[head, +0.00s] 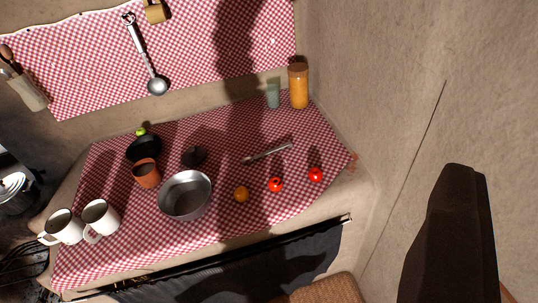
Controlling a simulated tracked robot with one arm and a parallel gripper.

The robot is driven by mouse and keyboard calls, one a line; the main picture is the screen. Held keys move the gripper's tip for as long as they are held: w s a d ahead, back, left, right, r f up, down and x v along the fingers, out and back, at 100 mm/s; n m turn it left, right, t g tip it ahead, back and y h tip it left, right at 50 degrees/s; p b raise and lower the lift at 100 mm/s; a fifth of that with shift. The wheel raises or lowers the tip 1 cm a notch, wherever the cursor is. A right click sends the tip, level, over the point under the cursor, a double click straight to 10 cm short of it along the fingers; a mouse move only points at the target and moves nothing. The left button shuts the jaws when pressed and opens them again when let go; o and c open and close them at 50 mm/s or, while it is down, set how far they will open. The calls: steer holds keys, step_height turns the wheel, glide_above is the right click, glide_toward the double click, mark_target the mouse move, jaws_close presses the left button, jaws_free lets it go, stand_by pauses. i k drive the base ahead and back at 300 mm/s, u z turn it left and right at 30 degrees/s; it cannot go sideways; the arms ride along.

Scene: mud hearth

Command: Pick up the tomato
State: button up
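Two small red round fruits that look like tomatoes rest on the red-and-white checked cloth, near its front right side: one tomato (276,185) and another tomato (316,175) to its right. They stand a little apart.
Left of the tomatoes are an orange fruit (241,194), a metal bowl (185,195), a clay cup (146,174) and white mugs (100,218). Behind lie a metal utensil (267,152) and an orange-filled jar (298,87). A plaster wall (400,90) bounds the right.

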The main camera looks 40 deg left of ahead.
mark_target(315, 174)
steer(key=u, duration=0.7)
steer(key=i, duration=1.15)
steer(key=u, duration=0.6)
steer(key=k, duration=0.8)
steer(key=u, duration=0.15)
steer(key=i, duration=0.85)
steer(key=z, duration=0.05)
